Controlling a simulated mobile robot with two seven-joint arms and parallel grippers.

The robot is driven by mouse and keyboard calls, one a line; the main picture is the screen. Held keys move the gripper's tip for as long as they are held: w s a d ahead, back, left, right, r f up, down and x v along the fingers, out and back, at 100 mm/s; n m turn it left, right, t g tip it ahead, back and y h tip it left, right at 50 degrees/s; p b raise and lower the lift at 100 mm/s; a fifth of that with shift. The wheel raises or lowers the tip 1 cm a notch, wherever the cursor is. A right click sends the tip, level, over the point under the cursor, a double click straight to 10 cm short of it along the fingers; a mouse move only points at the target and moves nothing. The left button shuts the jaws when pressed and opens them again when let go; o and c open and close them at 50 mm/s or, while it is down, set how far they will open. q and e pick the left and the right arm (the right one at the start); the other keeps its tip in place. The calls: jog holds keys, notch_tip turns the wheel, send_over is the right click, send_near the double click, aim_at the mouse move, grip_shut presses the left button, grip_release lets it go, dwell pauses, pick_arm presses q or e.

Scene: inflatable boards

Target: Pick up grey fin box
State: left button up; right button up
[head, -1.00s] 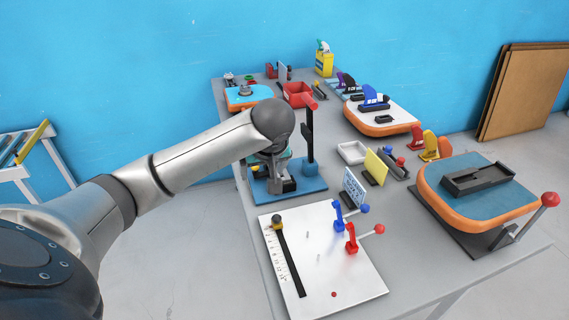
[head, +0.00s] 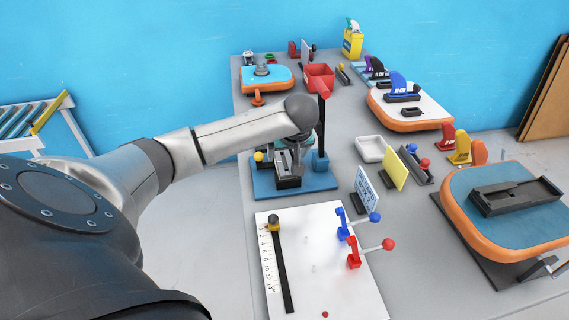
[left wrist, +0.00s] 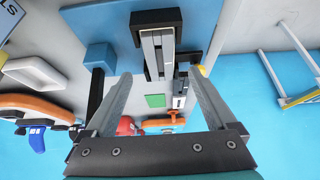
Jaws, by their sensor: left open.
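A grey slotted piece, which looks like the grey fin box (head: 287,171), sits in a black holder on a blue base plate (head: 264,188), below my left gripper (head: 299,152). In the left wrist view, this grey piece (left wrist: 158,50) shows as light parallel rails between the fingers, with the black holder (left wrist: 157,17) at its end. My left gripper (left wrist: 158,76) is open and empty, its fingers on either side of the rails; I cannot tell the exact gap to them. The arm hides part of the fixture in the head view. My right gripper is not in view.
A blue block with a black post (head: 321,135) stands close beside the gripper. A yellow ball (head: 258,156) is at the plate's left. A white board (head: 315,270) with red and blue clamps lies in front. A blue-orange board (head: 470,220) carries a dark grey tray at right.

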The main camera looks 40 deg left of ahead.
aim_at(284, 162)
pick_arm(q)
jog(key=shift+w+a+f, duration=0.15)
jog(key=shift+w+f, duration=0.05)
jog(key=shift+f, duration=0.25)
jog(key=b+x, duration=0.1)
jog(key=x, duration=0.3)
jog(key=shift+w+a+f+b, duration=0.15)
jog(key=shift+a+f+b, duration=0.1)
jog(key=shift+f+b, duration=0.1)
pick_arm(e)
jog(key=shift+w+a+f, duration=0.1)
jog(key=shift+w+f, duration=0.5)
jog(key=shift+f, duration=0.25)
pick_arm(q)
jog(key=shift+r, duration=0.1)
jog(key=shift+c, duration=1.4)
grip_shut()
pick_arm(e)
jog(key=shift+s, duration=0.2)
